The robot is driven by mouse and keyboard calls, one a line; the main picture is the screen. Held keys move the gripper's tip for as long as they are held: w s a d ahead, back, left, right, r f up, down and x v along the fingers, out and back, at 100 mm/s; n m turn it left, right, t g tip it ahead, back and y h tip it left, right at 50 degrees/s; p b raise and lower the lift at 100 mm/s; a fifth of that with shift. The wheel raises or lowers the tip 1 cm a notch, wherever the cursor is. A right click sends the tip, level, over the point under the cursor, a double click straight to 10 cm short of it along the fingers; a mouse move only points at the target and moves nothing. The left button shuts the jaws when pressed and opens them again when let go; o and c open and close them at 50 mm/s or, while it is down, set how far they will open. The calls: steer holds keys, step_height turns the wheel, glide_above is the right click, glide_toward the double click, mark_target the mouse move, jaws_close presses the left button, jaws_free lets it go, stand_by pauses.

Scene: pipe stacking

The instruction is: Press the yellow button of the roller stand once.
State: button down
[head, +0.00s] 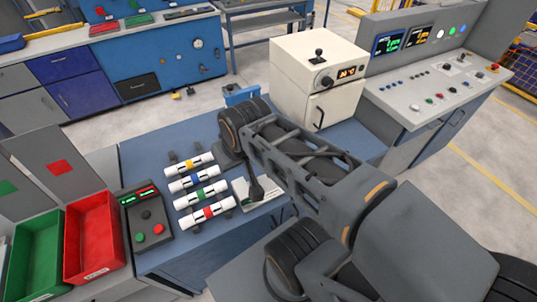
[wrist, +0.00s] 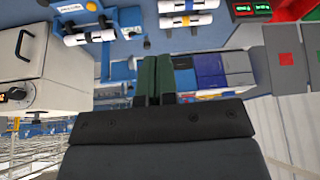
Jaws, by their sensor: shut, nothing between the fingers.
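In the head view my arm hides most of this area. My gripper (wrist: 157,62) is shut and empty in the wrist view, to the right of and below the blue frame in the picture. The gap between fingertips and stand cannot be judged.
White pipes with yellow (head: 195,164), blue, green and red bands lie left of my arm. A control box (head: 146,220), a red bin (head: 92,240) and a green bin (head: 37,258) stand further left. A white oven-like box (head: 318,75) stands at the back right.

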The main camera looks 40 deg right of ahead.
steer(key=w+d+f+m+t+y+b, duration=0.1)
steer(key=w+d+f+m+y+b, duration=0.1)
steer(key=w+d+f+m+b, duration=0.4)
steer(key=w+d+f+m+t+y+b, duration=0.1)
steer(key=w+d+f+m+y+b, duration=0.2)
steer(key=w+d+f+m+b, duration=0.3)
steer(key=w+d+f+m, duration=0.5)
steer(key=d+f+m, duration=0.3)
steer(key=d, duration=0.3)
steer(key=shift+w+f+t, duration=0.25)
steer(key=shift+t, duration=0.15)
steer(key=shift+f+b, duration=0.2)
steer(key=shift+b, duration=0.15)
step_height(320, 180, down, 8)
steer(key=b, duration=0.6)
steer(key=shift+f+b, duration=0.25)
steer(key=shift+b, duration=0.05)
steer(key=shift+f, duration=0.2)
steer(key=shift+f+b, duration=0.25)
steer(key=shift+b, duration=0.15)
